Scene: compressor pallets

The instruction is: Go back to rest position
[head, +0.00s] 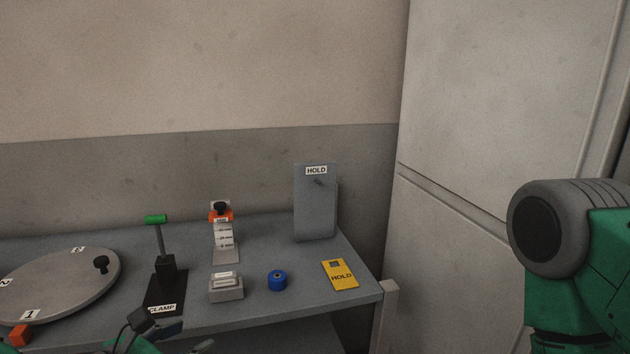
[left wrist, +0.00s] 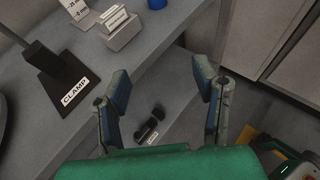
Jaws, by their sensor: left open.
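My left gripper (head: 160,326) shows at the bottom edge of the head view, in front of the clamp base at the table's front edge. In the left wrist view its two fingers (left wrist: 161,84) are spread apart with nothing between the tips. My right gripper is outside both views; only a green and grey link of my arm shows at the right of the head view.
The grey table (head: 200,318) holds a numbered turntable (head: 62,283), a green-handled clamp (head: 166,270), an orange-topped stand (head: 222,235), a grey block (head: 226,290), a blue ring (head: 277,281), a yellow HOLD tag (head: 341,275) and an upright HOLD board (head: 315,207). A cabinet (head: 480,130) stands right.

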